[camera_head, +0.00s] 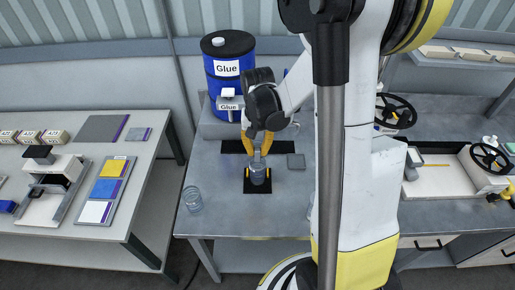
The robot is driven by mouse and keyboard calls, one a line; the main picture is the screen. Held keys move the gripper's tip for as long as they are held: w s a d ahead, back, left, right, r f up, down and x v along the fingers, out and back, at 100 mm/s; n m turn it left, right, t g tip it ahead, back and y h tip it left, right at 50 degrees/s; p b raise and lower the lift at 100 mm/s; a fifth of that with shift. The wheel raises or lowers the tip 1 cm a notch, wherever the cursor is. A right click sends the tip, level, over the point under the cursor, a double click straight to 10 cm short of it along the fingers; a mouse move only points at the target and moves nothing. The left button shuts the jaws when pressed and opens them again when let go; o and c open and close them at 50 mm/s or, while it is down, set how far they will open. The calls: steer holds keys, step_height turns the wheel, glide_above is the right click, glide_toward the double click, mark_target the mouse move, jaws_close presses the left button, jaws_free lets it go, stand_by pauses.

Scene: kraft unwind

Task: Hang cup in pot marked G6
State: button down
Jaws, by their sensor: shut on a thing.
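My gripper (259,143), with yellow fingers, points down over the front left part of the grey table. It is shut on a slim, pale upright piece, which I take to be the cup (257,157). Directly below is a small grey-blue cylindrical vessel (258,175) on a black mat (257,187), likely a pot. I cannot tell whether the cup is inside it or just above it. No G6 mark is readable. A clear glass-like container (192,199) stands near the table's left front corner.
A blue drum marked Glue (228,68) stands behind my gripper, with a smaller Glue container (229,107) in front. A grey square block (296,161) lies to the right. A left bench (134,207) holds coloured panels. My arm hides the table's middle.

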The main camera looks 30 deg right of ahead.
steer(key=shift+f+b, duration=2.15)
steer(key=shift+f, duration=0.6)
steer(key=c, duration=1.4)
jaws_free()
steer(key=shift+r, duration=0.15)
step_height(320, 180, up, 12)
steer(key=shift+f, duration=0.1)
